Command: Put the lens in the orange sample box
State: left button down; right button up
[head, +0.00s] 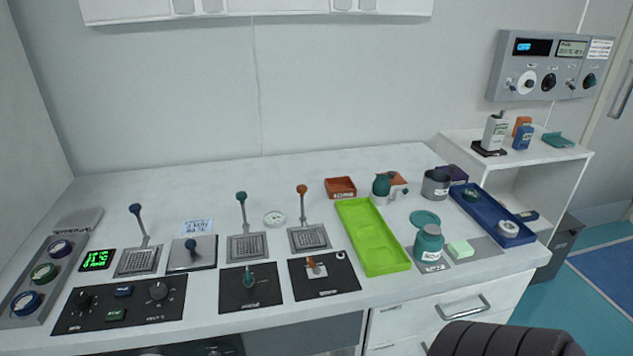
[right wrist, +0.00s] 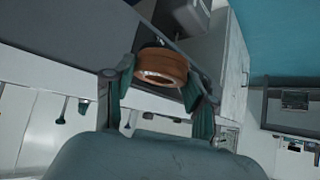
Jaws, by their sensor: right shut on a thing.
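An open orange box (head: 340,187) sits on the bench toward the back, just behind the green tray. In the right wrist view, an orange-brown ring-shaped piece (right wrist: 162,60), which looks like the lens in its mount, is between the teal fingers of my right gripper (right wrist: 160,86). The gripper is shut on it, well away from the bench's instruments. The head view does not show this gripper, only a dark ribbed part of mine at the bottom right. My left gripper is in neither view.
A lime green tray (head: 371,237) lies in front of the orange box. To the right stand a teal jar (head: 429,243), a grey cup (head: 436,184) and a blue tray (head: 487,213). Lever-topped panels and a dark control box (head: 118,304) fill the left. The back left bench is clear.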

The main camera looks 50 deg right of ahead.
aim_at(340, 187)
jog(key=k+l+u, duration=0.1)
jog(key=k+l, duration=0.15)
jog(key=l, duration=0.25)
jog(key=k+l+u, duration=0.15)
jog(key=l, duration=0.35)
jog(key=k+l+u, duration=0.1)
jog(key=k+l, duration=0.25)
jog(key=k+l+u, duration=0.1)
jog(key=k+l, duration=0.2)
jog(key=l, duration=0.25)
